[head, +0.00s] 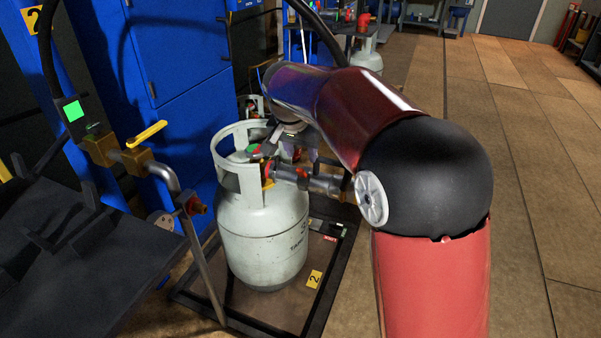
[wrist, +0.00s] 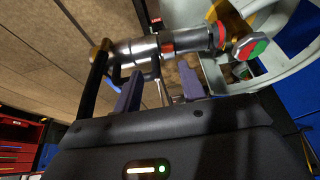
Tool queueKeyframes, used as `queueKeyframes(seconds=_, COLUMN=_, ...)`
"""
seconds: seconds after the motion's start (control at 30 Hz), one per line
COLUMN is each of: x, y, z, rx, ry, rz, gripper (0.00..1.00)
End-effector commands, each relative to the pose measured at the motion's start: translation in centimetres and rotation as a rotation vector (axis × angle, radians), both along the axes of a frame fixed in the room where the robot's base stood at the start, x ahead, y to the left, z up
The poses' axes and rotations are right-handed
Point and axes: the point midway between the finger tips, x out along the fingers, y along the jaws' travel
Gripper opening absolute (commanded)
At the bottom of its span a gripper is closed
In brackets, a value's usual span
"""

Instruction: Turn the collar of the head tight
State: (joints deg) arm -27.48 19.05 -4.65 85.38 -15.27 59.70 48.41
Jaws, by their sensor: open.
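The metal filling head (head: 322,184) lies roughly level at the valve of the white gas cylinder (head: 262,240), inside the opening of its collar guard. In the wrist view the head (wrist: 142,50) is a silver barrel with a red mark and a narrower end toward the brass valve (wrist: 236,22). I cannot tell where its turning collar begins. My gripper (wrist: 160,84) is open, its two purple-grey fingers spread just below the barrel in the picture. I cannot tell whether they touch it. In the head view my arm hides most of the gripper.
The cylinder stands on a dark-framed scale (head: 222,316) with a yellow "2" tag. A pipe with a yellow-handled valve (head: 147,133) is at left. A blue cabinet (head: 180,75) stands behind. A black hose (wrist: 95,85) hangs near the head's left end. Floor at right is clear.

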Motion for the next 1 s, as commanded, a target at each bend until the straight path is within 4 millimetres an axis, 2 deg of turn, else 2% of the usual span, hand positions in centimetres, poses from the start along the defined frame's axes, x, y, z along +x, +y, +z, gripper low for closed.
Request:
queueKeyframes(seconds=0.03, x=0.5, y=0.7, z=-0.6, rx=-0.004, ry=-0.001, rz=-0.006, gripper=0.41)
queueKeyframes(seconds=0.17, x=1.2, y=1.2, z=-1.6, rx=-0.006, ry=-0.003, rz=-0.015, gripper=0.41)
queueKeyframes(seconds=0.6, x=3.4, y=0.3, z=-7.4, rx=-0.006, ry=-0.002, rz=-0.015, gripper=0.41)
queueKeyframes(seconds=0.73, x=3.7, y=0.2, z=-8.1, rx=-0.005, ry=-0.003, rz=-0.015, gripper=0.41)
queueKeyframes(seconds=1.0, x=3.8, y=0.2, z=-8.2, rx=-0.004, ry=-0.004, rz=-0.014, gripper=0.41)
